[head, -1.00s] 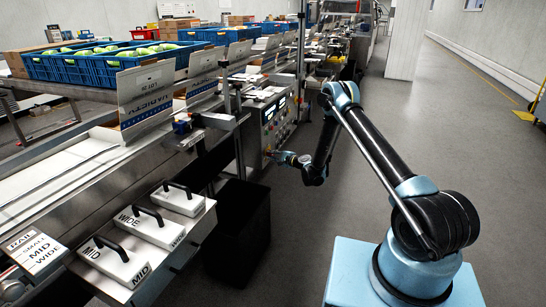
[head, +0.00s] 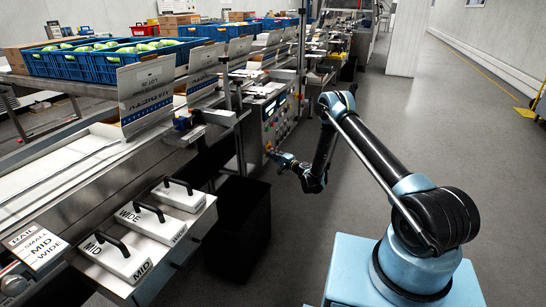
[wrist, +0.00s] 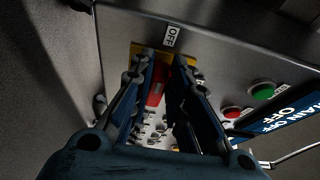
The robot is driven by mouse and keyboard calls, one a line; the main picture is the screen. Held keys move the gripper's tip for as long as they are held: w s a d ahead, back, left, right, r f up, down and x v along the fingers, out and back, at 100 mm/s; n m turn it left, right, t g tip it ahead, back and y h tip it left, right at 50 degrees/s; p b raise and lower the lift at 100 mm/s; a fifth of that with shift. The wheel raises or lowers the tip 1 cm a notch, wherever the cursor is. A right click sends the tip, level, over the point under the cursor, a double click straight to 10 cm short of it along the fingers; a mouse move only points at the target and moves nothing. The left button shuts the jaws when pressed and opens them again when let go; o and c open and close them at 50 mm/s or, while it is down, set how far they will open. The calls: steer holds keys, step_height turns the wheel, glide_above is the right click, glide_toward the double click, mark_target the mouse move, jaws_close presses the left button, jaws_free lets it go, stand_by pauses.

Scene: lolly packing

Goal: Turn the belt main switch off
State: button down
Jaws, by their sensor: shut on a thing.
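The belt main switch shows in the wrist view as a red handle (wrist: 155,91) on a yellow plate (wrist: 192,60). A white OFF label (wrist: 170,37) is above the plate, and a blue sign reading MAIN OFF (wrist: 278,118) is at the right. My gripper (wrist: 167,66) has its fingers on either side of the red handle and is shut on it. The fingers hide part of the handle, so its exact angle is hard to tell. In the head view my gripper (head: 271,152) is at the lower part of the control panel (head: 272,118).
A green button (wrist: 263,91) and a red button (wrist: 231,112) sit right of the switch. A black bin (head: 238,228) stands below the line, near my arm. Handled blocks (head: 118,262) lie on the front shelf.

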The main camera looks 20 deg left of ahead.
steer(key=shift+s, duration=0.15)
steer(key=c, duration=1.5)
jaws_free()
steer(key=shift+a+f, duration=0.1)
steer(key=shift+r, duration=0.6)
steer(key=o, duration=0.7)
steer(key=r, duration=0.8)
steer(key=shift+w+d+r, duration=0.15)
steer(key=shift+w+d, duration=0.1)
steer(key=shift+w, duration=0.1)
steer(key=shift+r, duration=0.25)
steer(key=shift+c, duration=0.6)
steer(key=c, duration=0.5)
steer(key=shift+s+a, duration=0.1)
steer(key=shift+c, duration=0.5)
